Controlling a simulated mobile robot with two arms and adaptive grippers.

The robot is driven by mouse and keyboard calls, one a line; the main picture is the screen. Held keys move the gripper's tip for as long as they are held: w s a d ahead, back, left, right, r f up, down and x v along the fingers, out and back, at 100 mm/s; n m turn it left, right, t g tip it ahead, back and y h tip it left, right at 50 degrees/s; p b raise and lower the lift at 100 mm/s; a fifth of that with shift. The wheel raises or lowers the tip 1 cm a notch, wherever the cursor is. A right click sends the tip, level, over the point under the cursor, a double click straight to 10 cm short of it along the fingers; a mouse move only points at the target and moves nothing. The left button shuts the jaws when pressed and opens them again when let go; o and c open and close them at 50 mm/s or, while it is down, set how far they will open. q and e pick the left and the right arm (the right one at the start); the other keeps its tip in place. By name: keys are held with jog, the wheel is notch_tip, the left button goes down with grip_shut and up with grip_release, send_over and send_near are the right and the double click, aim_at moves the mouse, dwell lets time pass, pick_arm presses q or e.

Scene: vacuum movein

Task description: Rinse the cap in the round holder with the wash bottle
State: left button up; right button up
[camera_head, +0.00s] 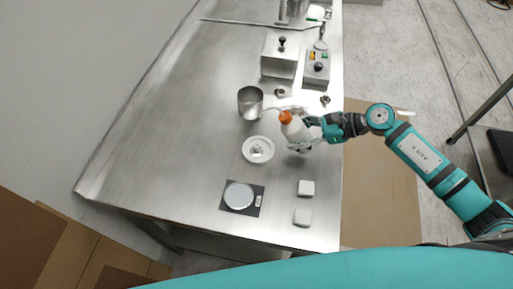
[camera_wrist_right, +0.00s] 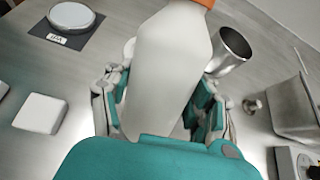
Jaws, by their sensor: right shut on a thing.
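The wash bottle (camera_head: 295,130) is white with an orange top, and a thin pale spout reaches left from it toward the steel beaker (camera_head: 250,103). My right gripper (camera_head: 301,130) is shut on the bottle's body, which also fills the middle of the right wrist view (camera_wrist_right: 172,65). The round holder (camera_head: 249,157) is a white disc on the table, left of and nearer than the bottle. A small metallic piece, apparently the cap (camera_head: 257,148), sits at its centre. In the wrist view the bottle mostly hides the holder. My left gripper is not in view.
A scale (camera_head: 239,195) on a dark mat and two white blocks (camera_head: 306,187) (camera_head: 303,217) lie nearer. A steel box (camera_head: 280,57) and a control box (camera_head: 316,68) stand farther back. The left part of the steel table (camera_head: 170,130) is clear.

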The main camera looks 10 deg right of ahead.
aim_at(296, 121)
jog(key=shift+r, duration=0.15)
jog(key=shift+r+p, duration=1.75)
jog(key=shift+r, duration=1.15)
jog(key=shift+s+a+r, duration=0.15)
jog(key=shift+s, duration=0.05)
jog(key=s+r+m+t+h+b, duration=0.1)
jog(key=s+r+m+t+b, duration=0.1)
jog(key=s+r, duration=0.4)
jog(key=shift+s+r+m+t+b, duration=0.3)
jog(key=shift+s+r+m+b, duration=0.1)
jog(key=shift+r, duration=0.1)
jog(key=shift+a, duration=0.1)
